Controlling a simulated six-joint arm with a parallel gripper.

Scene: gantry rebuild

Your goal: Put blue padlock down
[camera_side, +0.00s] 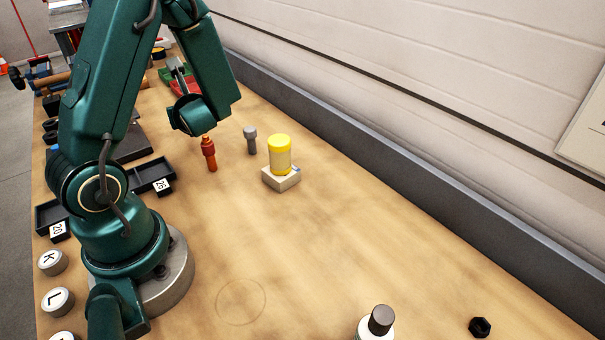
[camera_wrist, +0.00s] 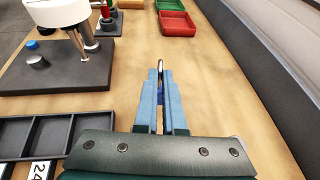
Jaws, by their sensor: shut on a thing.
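The blue padlock (camera_wrist: 160,91) is mostly hidden between the fingers of my gripper (camera_wrist: 160,100) in the wrist view. Its silver shackle (camera_wrist: 160,68) sticks out past the fingertips, and only a narrow strip of its blue body shows. My gripper is shut on it, over bare wooden bench. In the side view my gripper (camera_side: 177,72) shows partly behind my arm, near the red and green trays. I cannot make out the padlock there, nor tell how high it is above the bench.
The red tray (camera_wrist: 178,24) and green tray (camera_wrist: 172,5) lie ahead. A dark plate (camera_wrist: 60,68) with a white machine is left; a black compartment tray (camera_wrist: 36,136) is nearer. A grey wall edge runs right.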

